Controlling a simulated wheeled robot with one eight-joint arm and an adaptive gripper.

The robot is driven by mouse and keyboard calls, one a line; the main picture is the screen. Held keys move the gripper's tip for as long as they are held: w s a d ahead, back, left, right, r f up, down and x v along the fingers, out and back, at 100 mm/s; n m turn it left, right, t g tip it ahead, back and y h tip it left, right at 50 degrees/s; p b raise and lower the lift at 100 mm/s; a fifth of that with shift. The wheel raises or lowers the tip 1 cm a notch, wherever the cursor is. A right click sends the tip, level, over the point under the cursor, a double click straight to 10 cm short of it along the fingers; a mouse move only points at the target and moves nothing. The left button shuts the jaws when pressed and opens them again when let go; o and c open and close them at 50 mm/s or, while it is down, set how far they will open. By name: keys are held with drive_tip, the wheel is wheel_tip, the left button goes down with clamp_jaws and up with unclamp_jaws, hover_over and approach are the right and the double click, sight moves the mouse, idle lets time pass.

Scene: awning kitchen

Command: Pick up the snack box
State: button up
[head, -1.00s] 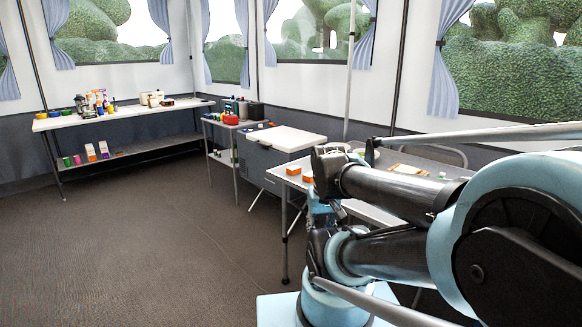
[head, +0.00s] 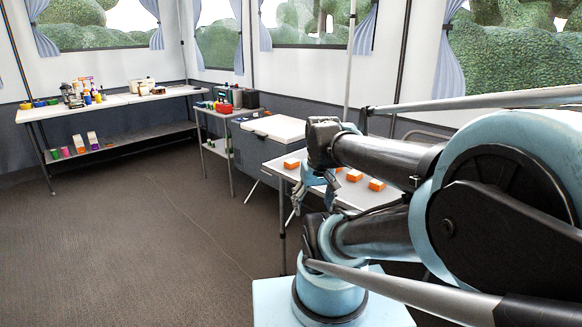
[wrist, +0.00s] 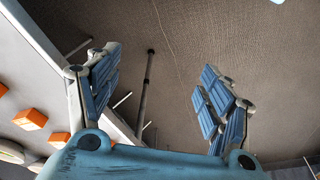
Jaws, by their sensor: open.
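Several small orange boxes lie on the grey table at the right; one box (head: 291,163) is near its left end, and two more (head: 354,175) (head: 377,184) are behind my arm. I cannot tell which box is the snack box. In the wrist view, two orange boxes (wrist: 30,119) (wrist: 59,139) show at the lower left. My gripper (head: 312,197) points down at the table's near left edge in the head view. In the wrist view, its blue-padded fingers (wrist: 160,70) are spread apart with nothing between them, over the floor beside the table edge.
The grey table (head: 270,163) stands close to my arm, with a white-topped cabinet (head: 272,128) beyond it. A small side table (head: 222,114) and a long shelf table (head: 120,101) with many goods stand farther back. The floor at the left is clear.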

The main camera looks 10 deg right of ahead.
drive_tip(key=w+r+n+y, duration=0.1)
drive_tip(key=w+r, duration=0.4)
drive_tip(key=w, duration=0.3)
drive_tip(key=w+r+n, duration=0.2)
drive_tip(key=w+r, duration=0.3)
drive_tip(key=w, duration=0.2)
drive_tip(key=n+t+y, duration=0.1)
drive_tip(key=n, duration=0.2)
approach(292, 161)
drive_tip(key=shift+w+a+f, duration=0.35)
drive_tip(key=shift+f, duration=0.25)
drive_tip(key=shift+w+a+f, duration=0.3)
drive_tip(key=shift+a+f, duration=0.05)
drive_tip(key=shift+f, duration=0.25)
drive_tip(key=shift+d+x, duration=0.2)
drive_tip(key=shift+x, duration=1.3)
drive_tip(key=shift+d+x, duration=0.2)
drive_tip(key=shift+x, duration=1.3)
drive_tip(key=shift+f, duration=0.1)
drive_tip(key=c, duration=1.1)
